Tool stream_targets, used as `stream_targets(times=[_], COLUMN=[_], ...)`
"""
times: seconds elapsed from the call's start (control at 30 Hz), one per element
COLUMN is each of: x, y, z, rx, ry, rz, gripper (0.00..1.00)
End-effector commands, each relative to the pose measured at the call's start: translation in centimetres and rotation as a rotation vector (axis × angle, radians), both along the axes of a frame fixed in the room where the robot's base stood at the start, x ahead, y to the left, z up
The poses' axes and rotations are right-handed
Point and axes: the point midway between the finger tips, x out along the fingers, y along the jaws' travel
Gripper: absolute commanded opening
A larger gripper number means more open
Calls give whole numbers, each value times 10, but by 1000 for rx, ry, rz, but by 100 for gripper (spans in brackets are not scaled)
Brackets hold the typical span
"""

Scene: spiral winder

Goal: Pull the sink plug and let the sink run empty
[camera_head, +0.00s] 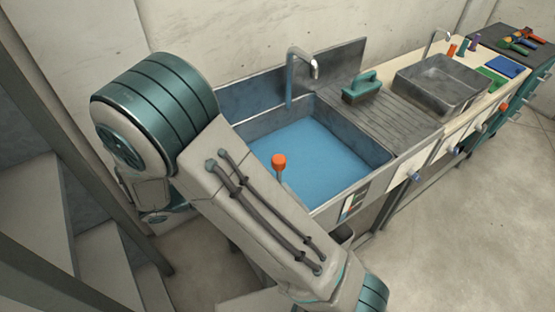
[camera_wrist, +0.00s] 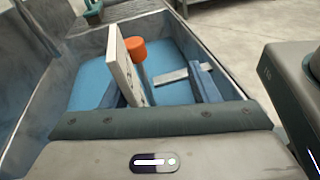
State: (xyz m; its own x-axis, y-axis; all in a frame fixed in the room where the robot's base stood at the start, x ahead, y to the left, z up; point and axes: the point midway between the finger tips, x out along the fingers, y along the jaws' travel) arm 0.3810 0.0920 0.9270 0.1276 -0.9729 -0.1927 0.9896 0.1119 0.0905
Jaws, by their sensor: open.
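The sink (camera_head: 375,158) is a grey metal basin holding blue water (camera_head: 325,150). The plug's orange knob (camera_head: 278,160) stands on a thin stem above the water, near the basin's front left. In the wrist view the knob (camera_wrist: 138,50) and its stem show between or just beyond the two fingers of my gripper (camera_wrist: 152,72). The fingers are apart and not closed on the stem. The pale left finger partly overlaps the knob's left side. In the head view my arm hides the gripper and the front left of the basin. The plug's lower end cannot be made out.
A tap (camera_head: 303,60) rises at the sink's back. A second metal basin (camera_head: 440,85) stands to the right. The floor in front (camera_head: 470,215) is clear.

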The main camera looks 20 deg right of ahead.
Motion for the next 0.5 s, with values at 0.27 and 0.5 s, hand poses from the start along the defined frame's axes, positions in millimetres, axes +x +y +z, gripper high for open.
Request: stream_targets(times=[0.27, 0.5], x=[11, 18], y=[37, 16], z=[-13, -12], rx=[-201, -215], ry=[46, 49], rz=[182, 191], gripper=[55, 55])
